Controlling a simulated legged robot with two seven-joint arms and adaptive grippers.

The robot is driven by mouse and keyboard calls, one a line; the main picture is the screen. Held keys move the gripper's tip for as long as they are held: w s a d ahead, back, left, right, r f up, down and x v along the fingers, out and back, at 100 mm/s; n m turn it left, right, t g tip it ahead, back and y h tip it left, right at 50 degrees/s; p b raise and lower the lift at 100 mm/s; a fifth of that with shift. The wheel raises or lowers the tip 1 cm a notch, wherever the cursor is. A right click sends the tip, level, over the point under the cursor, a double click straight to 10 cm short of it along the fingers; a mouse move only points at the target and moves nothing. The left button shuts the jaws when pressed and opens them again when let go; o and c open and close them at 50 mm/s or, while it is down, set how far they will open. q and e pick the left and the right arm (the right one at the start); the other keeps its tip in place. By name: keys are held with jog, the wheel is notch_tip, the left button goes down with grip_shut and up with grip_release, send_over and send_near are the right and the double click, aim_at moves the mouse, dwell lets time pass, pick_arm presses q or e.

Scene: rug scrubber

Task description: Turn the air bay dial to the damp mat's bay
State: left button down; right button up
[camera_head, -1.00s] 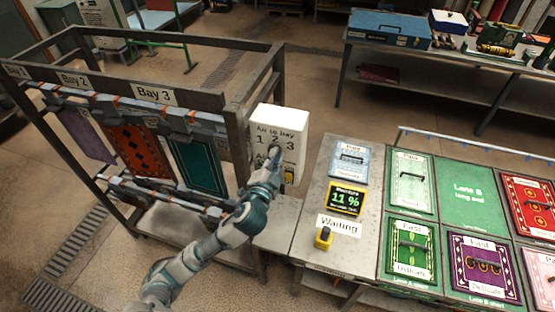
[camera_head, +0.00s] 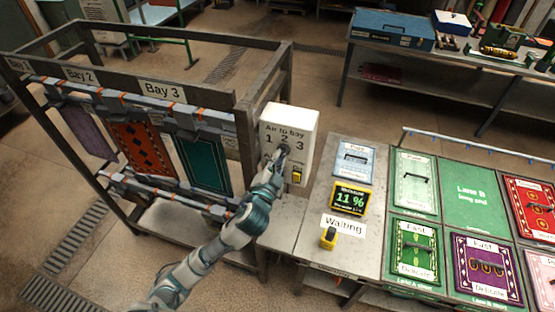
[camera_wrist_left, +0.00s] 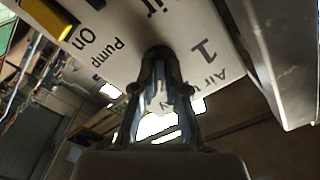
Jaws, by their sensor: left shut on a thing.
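The white control box (camera_head: 303,120) labelled "Air to bay" with 1, 2 and 3 stands at the right end of the rack. My left gripper (camera_head: 283,151) is at its front face, shut on the dark dial, which it mostly hides. In the left wrist view the gripper (camera_wrist_left: 158,72) closes around the dial (camera_wrist_left: 158,52), beside the "1" and the word "Pump". Which number the dial points to is hidden. In the rack hang a purple mat (camera_head: 88,133), a red-orange mat (camera_head: 140,146) and a teal mat (camera_head: 205,163). My right gripper is not in view.
A yellow pump switch (camera_head: 297,174) is on the box, close to my gripper. A moisture display (camera_head: 349,199) reads 11 %, near a "Waiting" label (camera_head: 343,225) and a yellow device (camera_head: 328,238). Lane tables with mats fill the right.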

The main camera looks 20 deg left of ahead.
pick_arm(q)
jog(key=shift+d+r+n, duration=0.1)
jog(key=shift+r+n, duration=0.05)
jog(key=shift+n, duration=1.9)
jog(key=shift+d+r+n, duration=0.1)
jog(key=shift+r+n, duration=0.05)
jog(key=shift+n, duration=1.9)
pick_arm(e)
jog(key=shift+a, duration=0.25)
pick_arm(q)
jog(key=shift+a, duration=0.1)
jog(key=c, duration=1.3)
grip_release()
jog(key=shift+w, duration=0.1)
jog(key=shift+c, duration=0.2)
jog(key=shift+o, duration=0.7)
jog(key=shift+w+f, duration=0.1)
jog(key=shift+f, duration=0.1)
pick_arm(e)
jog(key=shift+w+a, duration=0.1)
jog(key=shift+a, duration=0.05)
pick_arm(q)
jog(key=s, duration=0.7)
jog(key=shift+s, duration=0.2)
